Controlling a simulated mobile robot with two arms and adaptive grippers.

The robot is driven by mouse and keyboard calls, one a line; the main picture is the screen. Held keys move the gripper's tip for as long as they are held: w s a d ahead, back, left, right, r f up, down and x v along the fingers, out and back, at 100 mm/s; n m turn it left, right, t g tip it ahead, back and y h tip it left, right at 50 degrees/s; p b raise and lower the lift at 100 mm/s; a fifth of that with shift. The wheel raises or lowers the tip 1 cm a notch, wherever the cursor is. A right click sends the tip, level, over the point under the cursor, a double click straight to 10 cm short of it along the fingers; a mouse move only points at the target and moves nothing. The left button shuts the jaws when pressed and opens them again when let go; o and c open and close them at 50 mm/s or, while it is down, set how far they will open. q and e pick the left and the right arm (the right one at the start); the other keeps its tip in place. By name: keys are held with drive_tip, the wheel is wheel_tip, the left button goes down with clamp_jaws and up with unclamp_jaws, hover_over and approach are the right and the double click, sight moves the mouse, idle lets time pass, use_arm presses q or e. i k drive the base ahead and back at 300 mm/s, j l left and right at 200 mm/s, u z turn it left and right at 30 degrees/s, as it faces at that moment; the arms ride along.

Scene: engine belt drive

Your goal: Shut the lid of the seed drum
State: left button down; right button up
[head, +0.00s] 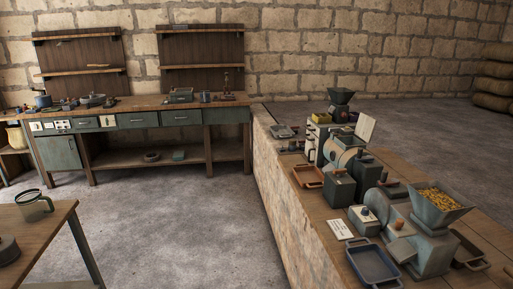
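On the stone counter to the right, a rounded grey-green drum (338,151) sits among machine parts. A pale flat panel (366,127) stands raised beside its top, which looks like its lid standing open. I cannot make out the hinge or the inside of the drum. Neither my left gripper nor my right gripper is in view.
A mill with a grain-filled hopper (440,205) stands nearer on the counter (300,217). A blue tray (374,263) and a red-brown tray (308,176) lie by the counter's left edge. A wooden table (42,238) stands at lower left. The floor (180,225) between is clear.

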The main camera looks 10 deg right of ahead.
sight(366, 125)
drive_tip(key=i+z, duration=0.45)
drive_tip(key=i+j+z, duration=0.2)
drive_tip(key=z, duration=0.3)
drive_tip(key=i+j+z, duration=0.3)
drive_tip(key=z, duration=0.15)
